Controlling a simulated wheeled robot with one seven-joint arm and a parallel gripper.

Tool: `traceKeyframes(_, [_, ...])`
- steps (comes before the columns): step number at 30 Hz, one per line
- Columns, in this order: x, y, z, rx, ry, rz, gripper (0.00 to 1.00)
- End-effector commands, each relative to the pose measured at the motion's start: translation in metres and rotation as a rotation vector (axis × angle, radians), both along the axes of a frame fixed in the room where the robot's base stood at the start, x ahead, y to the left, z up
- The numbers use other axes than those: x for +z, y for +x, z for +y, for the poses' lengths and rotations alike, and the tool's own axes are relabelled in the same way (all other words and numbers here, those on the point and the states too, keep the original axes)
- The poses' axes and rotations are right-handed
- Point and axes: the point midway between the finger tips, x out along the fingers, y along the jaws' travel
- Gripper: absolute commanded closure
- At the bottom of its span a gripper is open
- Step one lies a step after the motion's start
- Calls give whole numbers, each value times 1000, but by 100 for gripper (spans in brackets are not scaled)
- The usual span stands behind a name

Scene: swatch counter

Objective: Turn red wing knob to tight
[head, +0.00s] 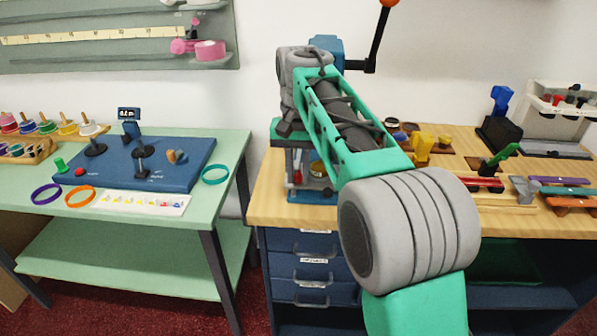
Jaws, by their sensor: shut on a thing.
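My gripper (290,140) points down at the left end of the wooden counter, over a small stand with a blue base (311,196). It is shut, with its fingertips small and mostly hidden behind my wrist and arm. The red wing knob cannot be made out clearly; the jaws appear closed on it at the top of the stand. Inside the stand are a yellow can (318,169) and a small red part (297,176). The knob's angle and any tight mark cannot be read.
Behind my arm, a black crank with an orange ball (390,3) rises from a blue housing (327,44). The wooden counter (262,207) has drawers below and tools at right. A green table (226,196) with a blue board (195,152) stands left, across a gap.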

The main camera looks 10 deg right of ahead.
Motion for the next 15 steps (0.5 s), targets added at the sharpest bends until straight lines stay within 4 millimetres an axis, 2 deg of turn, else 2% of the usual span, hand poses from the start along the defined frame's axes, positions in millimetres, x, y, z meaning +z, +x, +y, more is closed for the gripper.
traceKeyframes(12, [-1,0,0,-9,0,2,100])
traceKeyframes(13, [-1,0,0,-9,0,2,79])
traceKeyframes(15, [-1,0,0,-9,0,2,73])
